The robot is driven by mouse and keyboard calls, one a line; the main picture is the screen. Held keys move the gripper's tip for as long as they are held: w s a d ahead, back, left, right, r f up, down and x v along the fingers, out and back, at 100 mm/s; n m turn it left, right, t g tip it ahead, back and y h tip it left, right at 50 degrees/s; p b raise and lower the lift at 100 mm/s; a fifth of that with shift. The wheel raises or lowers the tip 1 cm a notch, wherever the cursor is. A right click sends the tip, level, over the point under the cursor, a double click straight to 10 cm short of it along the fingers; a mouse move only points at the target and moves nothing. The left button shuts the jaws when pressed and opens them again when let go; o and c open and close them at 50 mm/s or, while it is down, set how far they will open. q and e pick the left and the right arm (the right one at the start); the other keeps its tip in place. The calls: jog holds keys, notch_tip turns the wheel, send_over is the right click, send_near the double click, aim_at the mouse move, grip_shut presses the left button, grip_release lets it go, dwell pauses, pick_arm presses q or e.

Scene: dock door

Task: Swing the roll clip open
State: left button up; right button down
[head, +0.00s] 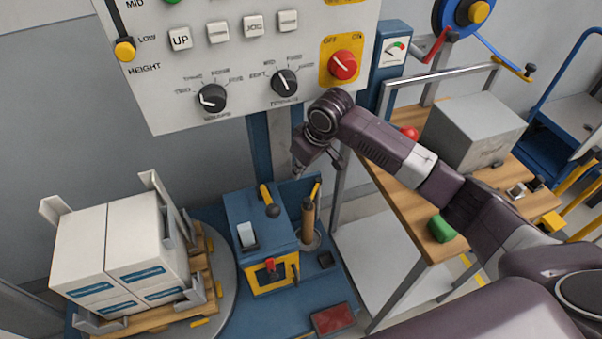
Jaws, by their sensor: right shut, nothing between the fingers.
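The roll stands upright as a brown cylinder (308,219) on a round grey base beside the blue machine box (250,218). A small yellow piece (315,190) at its top looks like the roll clip; I cannot tell how far it is swung. My right gripper (299,169) is shut and empty, pointing down above the roll and apart from it in the picture. My left gripper is not in view.
A yellow lever with a dark knob (269,203) rises from the blue box, close to the roll. The control panel (170,95) hangs behind. Stacked white cartons (105,245) stand left. A wooden bench (400,212) with a grey box (474,130) is right.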

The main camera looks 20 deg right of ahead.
jog(key=f, duration=0.2)
jog(key=f+p, duration=0.1)
jog(key=f, duration=0.1)
jog(key=s+f+p, duration=0.1)
jog(key=f, duration=0.2)
jog(key=shift+d+f, duration=0.1)
jog(key=shift+d, duration=0.2)
jog(key=shift+s+d, duration=0.1)
jog(key=shift+s, duration=0.1)
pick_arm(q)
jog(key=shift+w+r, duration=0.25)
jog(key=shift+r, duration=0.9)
pick_arm(e)
jog(key=shift+f, duration=0.1)
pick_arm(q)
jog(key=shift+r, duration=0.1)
pick_arm(e)
jog(key=shift+d, duration=0.1)
